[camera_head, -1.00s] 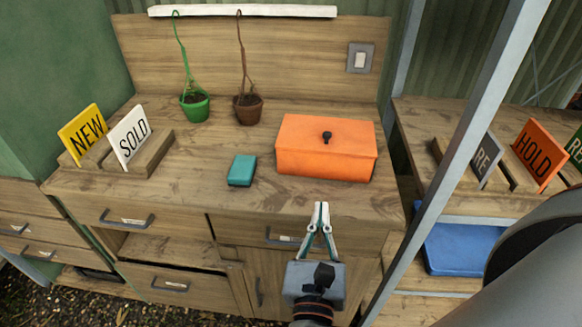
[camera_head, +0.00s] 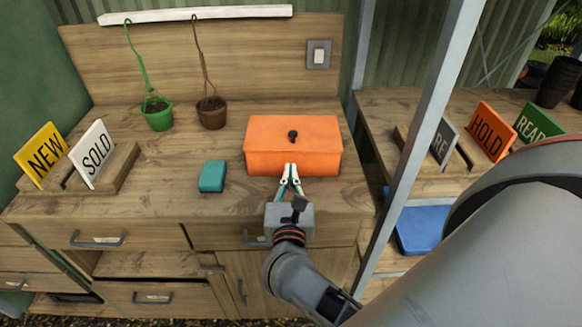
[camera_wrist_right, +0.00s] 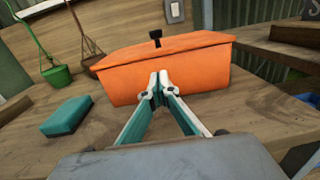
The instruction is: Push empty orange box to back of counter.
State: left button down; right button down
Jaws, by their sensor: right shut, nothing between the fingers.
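The orange box (camera_head: 293,150) has a lid with a small black knob and sits on the right part of the wooden counter (camera_head: 90,207). Its lid is on, so I cannot see inside. My right gripper (camera_head: 291,168) is shut and empty, its tips at the middle of the box's front face. In the right wrist view the tips (camera_wrist_right: 158,80) overlap the front of the orange box (camera_wrist_right: 165,65); whether they touch it I cannot tell. My left gripper is not in view.
A teal block (camera_head: 212,176) lies left of the box. A green pot (camera_head: 157,115) and a brown pot (camera_head: 211,113) stand behind it. NEW (camera_head: 42,153) and SOLD (camera_head: 92,150) signs stand at the left. A grey post (camera_head: 418,140) rises to the right. Counter behind the box is clear.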

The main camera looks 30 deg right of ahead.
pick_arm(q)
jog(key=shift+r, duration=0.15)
pick_arm(e)
jog(key=shift+x, duration=0.8)
